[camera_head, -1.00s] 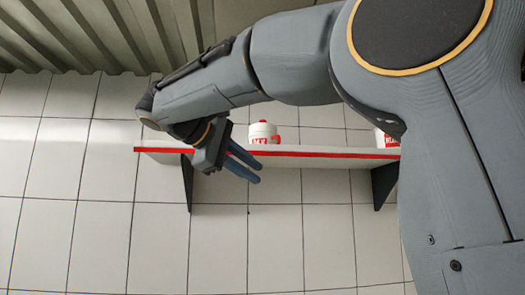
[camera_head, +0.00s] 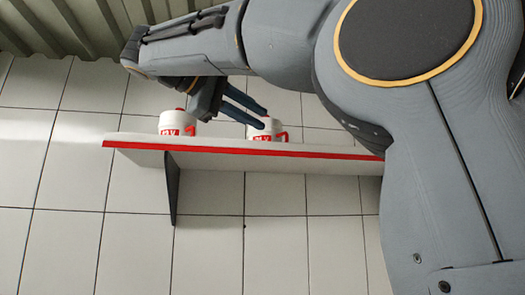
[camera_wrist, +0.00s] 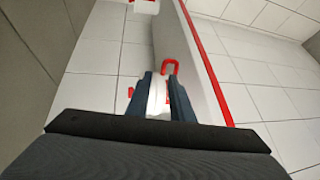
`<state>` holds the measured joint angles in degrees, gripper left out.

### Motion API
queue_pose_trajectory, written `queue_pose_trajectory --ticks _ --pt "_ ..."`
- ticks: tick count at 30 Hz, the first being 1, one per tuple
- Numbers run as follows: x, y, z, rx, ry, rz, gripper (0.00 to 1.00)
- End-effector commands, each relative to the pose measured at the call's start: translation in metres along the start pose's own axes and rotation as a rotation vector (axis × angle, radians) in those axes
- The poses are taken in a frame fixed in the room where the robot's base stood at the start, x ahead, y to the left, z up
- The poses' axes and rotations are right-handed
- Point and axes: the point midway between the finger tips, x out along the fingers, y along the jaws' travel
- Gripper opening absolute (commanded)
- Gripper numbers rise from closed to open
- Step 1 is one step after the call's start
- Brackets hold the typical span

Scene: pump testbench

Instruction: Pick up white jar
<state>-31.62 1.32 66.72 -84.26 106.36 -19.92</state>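A white jar (camera_head: 265,131) with red markings and a red handle stands upright on the shelf. A similar white jar (camera_head: 178,123) stands further left on it. My gripper (camera_head: 262,115) reaches in from the left, its dark fingers parted and their tips overlapping the top of the right jar. In the wrist view, my gripper (camera_wrist: 161,78) shows two fingers apart, with part of a white jar (camera_wrist: 157,95) visible between them and red parts showing around it. Whether the fingers touch the jar, or only stand in front of it, I cannot tell.
The white shelf (camera_head: 225,146) has a red front edge and a dark bracket (camera_head: 172,190) beneath it, against a tiled wall. Another white object with red (camera_wrist: 145,5) shows at the top of the wrist view. My arm hides the shelf's right part.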

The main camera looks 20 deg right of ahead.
Motion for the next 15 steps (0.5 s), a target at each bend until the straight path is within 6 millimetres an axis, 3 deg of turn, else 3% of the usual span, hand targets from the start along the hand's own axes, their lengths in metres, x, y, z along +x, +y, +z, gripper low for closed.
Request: queue_pose_trajectory --ticks 8,15 --pt "0.023 0.0 -0.002 -0.004 0.011 0.0 0.21" --pt "0.056 -0.001 -0.004 -0.004 0.01 -0.001 0.21"
